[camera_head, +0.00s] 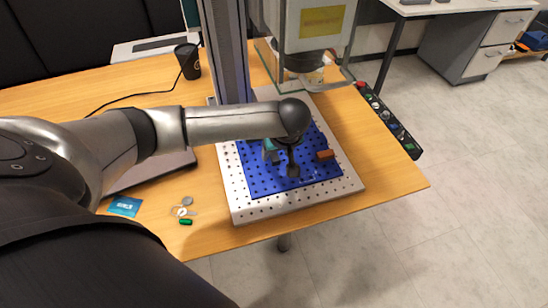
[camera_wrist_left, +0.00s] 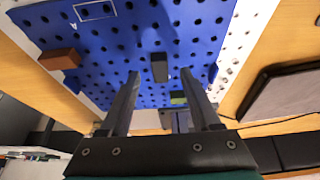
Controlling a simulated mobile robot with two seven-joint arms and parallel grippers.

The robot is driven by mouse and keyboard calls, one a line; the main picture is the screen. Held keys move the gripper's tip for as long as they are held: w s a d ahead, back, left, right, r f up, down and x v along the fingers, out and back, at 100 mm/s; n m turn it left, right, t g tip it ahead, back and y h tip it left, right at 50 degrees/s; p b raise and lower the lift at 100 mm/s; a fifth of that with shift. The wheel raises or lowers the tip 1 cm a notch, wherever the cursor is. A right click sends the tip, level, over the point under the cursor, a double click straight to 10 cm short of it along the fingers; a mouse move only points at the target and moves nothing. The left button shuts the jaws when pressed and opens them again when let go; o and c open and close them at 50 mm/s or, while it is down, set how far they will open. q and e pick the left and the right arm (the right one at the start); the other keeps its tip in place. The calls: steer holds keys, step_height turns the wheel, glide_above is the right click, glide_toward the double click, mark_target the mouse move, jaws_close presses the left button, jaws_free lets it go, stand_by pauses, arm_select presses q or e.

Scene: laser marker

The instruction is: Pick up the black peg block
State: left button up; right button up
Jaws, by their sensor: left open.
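The black peg block (camera_wrist_left: 159,68) stands on the blue perforated plate (camera_wrist_left: 120,85), shown in the left wrist view. In the head view the dark block (camera_head: 293,171) shows just below my left gripper (camera_head: 281,158), partly hidden by it. My left gripper (camera_wrist_left: 158,78) is open, and its two fingers point at the plate with the block between their tips in the picture. I cannot tell whether the fingertips reach down around the block or stop short of it. My right gripper is in neither view.
A red-brown block (camera_head: 325,155) sits on the plate to the right; it also shows in the wrist view (camera_wrist_left: 60,59). The laser marker's column (camera_head: 224,50) and head (camera_head: 308,30) stand behind.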

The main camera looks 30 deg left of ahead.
mark_target(274, 155)
arm_select(q)
steer(key=x, duration=0.1)
steer(key=b+x, duration=0.1)
steer(key=x, duration=0.1)
steer(key=shift+w+a, duration=0.25)
steer(key=shift+a, duration=0.1)
jaws_close()
